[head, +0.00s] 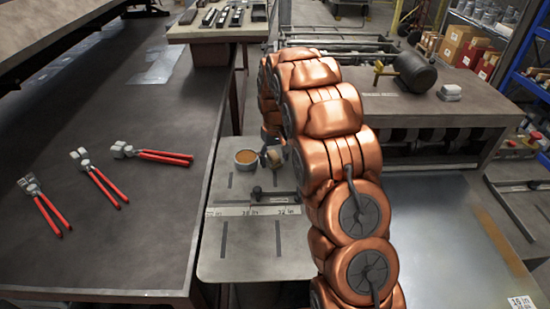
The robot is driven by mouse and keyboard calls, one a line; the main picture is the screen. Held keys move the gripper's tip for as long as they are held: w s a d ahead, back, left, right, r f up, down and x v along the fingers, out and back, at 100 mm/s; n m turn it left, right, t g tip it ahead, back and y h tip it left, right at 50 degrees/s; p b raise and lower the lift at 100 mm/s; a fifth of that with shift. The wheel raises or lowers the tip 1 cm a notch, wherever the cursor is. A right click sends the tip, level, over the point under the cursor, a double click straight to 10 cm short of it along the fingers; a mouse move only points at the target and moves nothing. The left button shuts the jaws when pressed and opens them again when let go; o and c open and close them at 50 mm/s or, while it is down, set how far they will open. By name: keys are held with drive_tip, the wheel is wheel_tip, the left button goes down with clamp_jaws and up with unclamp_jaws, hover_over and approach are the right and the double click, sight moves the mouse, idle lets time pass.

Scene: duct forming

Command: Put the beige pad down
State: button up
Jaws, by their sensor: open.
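My gripper (267,152) is at the pad's left side, small and mostly hidden behind the arm. It is open. I cannot tell whether a finger still touches the pad.
The bowl holds something orange-brown. A dark bar (272,193) and a ruler strip (240,211) lie in front. Red-handled tools (97,182) lie on the dark bench (130,240) at left.

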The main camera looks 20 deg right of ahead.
sight(274, 156)
drive_tip(key=shift+r, duration=0.15)
wheel_tip(274, 156, up, 12)
drive_tip(key=b, duration=0.4)
idle(0.3)
drive_tip(key=shift+s, duration=0.15)
drive_tip(key=s+a+r, duration=0.1)
drive_tip(key=s+a, duration=0.3)
drive_tip(key=s, duration=0.6)
drive_tip(key=s+a+r, duration=0.2)
drive_tip(key=s+a, duration=0.3)
drive_tip(key=s, duration=0.5)
drive_tip(key=s+a+f+g, duration=0.1)
drive_tip(key=s+a+f, duration=0.1)
drive_tip(key=s, duration=0.9)
drive_tip(key=s+a+f, duration=0.1)
drive_tip(key=s+f, duration=0.3)
drive_tip(key=s, duration=0.8)
drive_tip(key=shift+a+g, duration=0.35)
drive_tip(key=shift+g, duration=0.05)
drive_tip(key=shift+w, duration=0.1)
